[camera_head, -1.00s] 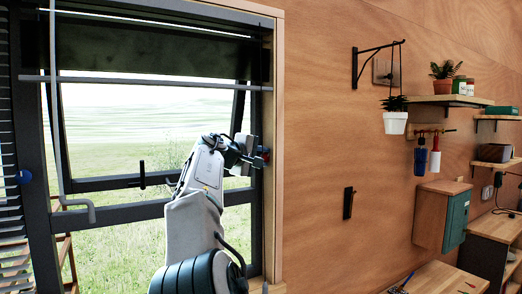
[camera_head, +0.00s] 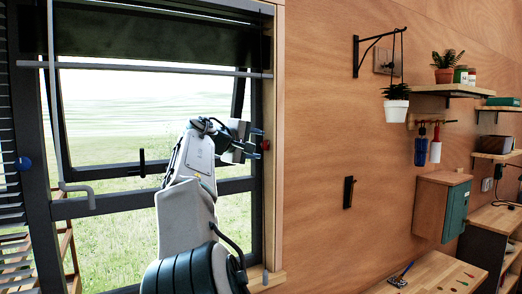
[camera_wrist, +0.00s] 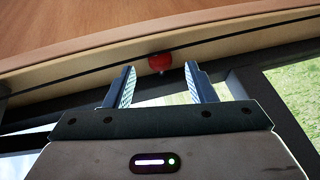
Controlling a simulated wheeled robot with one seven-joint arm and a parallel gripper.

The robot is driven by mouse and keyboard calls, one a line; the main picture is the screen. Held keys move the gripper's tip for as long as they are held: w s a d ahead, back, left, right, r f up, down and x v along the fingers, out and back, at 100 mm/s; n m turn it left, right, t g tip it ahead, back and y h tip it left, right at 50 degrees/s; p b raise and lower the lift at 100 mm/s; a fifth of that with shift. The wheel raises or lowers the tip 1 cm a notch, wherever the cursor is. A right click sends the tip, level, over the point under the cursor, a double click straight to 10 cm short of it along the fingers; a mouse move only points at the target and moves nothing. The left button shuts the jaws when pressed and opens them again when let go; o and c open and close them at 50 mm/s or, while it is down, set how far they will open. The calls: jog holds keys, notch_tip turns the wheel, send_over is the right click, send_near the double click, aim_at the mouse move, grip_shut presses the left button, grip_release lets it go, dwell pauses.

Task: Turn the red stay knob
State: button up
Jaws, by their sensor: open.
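The red stay knob (camera_head: 265,145) sits on the right side of the dark window frame, beside the wooden trim. In the wrist view the red knob (camera_wrist: 160,63) shows just beyond and between the fingertips, near the top of the picture. My gripper (camera_head: 252,146) is at the window's right edge, just left of the knob. In the wrist view my gripper (camera_wrist: 160,78) has its two fingers apart with nothing between them, pointing at the knob. Whether a fingertip touches the knob is unclear.
The window (camera_head: 130,110) is tilted open, with a grey bar (camera_head: 150,70) across its top and a black handle (camera_head: 142,163) low on the sash. A blue knob (camera_head: 23,163) is on the left frame. The wooden wall (camera_head: 310,150) is on the right, with a hanging plant (camera_head: 397,105).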

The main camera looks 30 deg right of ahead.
jog(key=b+v, duration=0.2)
jog(key=v, duration=0.8)
jog(key=shift+a+b, duration=0.25)
jog(key=shift+b, duration=0.1)
jog(key=shift+s+r, duration=0.1)
jog(key=shift+s, duration=0.05)
jog(key=shift+c, duration=1.3)
jog(key=m+g+h+p, duration=0.3)
jog(key=m+g+p, duration=0.25)
jog(key=m, duration=1.65)
send_near(262, 148)
jog(key=shift+g, duration=0.35)
jog(key=d+p, duration=0.1)
jog(key=d, duration=0.6)
jog(key=shift+d+p, duration=0.25)
jog(key=shift+p, duration=0.05)
jog(key=shift+d, duration=0.8)
